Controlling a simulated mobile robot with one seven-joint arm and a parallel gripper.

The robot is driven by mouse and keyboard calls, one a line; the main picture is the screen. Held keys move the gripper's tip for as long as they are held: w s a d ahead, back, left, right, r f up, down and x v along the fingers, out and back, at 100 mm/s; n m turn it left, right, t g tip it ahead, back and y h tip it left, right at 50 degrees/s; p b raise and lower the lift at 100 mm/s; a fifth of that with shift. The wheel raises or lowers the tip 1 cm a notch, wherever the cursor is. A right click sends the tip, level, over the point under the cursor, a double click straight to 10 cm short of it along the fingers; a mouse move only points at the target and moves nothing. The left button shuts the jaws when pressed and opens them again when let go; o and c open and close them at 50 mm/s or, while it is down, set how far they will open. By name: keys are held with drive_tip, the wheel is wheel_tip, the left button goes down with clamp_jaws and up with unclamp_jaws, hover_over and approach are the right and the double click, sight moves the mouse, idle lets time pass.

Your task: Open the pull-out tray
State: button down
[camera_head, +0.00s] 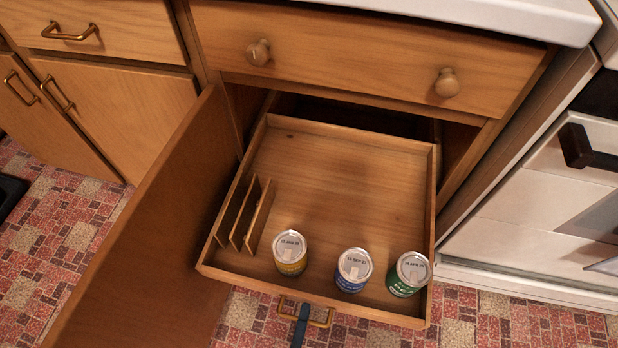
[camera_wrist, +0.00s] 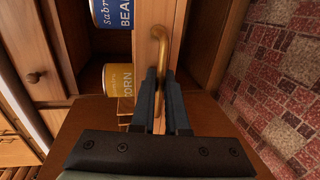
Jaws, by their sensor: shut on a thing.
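The wooden pull-out tray (camera_head: 345,160) stands well out of the cabinet, under a closed drawer. Its brass handle (camera_head: 327,321) is on the front panel and shows large in the wrist view (camera_wrist: 162,38). My gripper (camera_head: 301,318) is at the left part of the handle in the head view. In the wrist view my gripper (camera_wrist: 160,76) is shut on the handle, with its dark fingers on either side of the bar. The tray holds a yellow can (camera_head: 290,257), a blue can (camera_head: 352,272) and a green can (camera_head: 407,276) near its front.
Thin wooden dividers (camera_head: 246,215) stand at the tray's left. An open cabinet door (camera_head: 165,225) swings out along the tray's left side. The closed drawer (camera_head: 350,55) above has two round knobs. A white oven (camera_head: 550,205) stands to the right. Tiled floor (camera_head: 480,322) lies in front.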

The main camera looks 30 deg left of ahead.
drive_tip(key=shift+f+v, duration=0.15)
drive_tip(key=shift+v, duration=0.6)
drive_tip(key=shift+f+v, duration=0.15)
drive_tip(key=shift+v, duration=0.6)
drive_tip(key=c, duration=1.2)
unclamp_jaws()
drive_tip(key=p+v, duration=0.3)
drive_tip(key=v, duration=1)
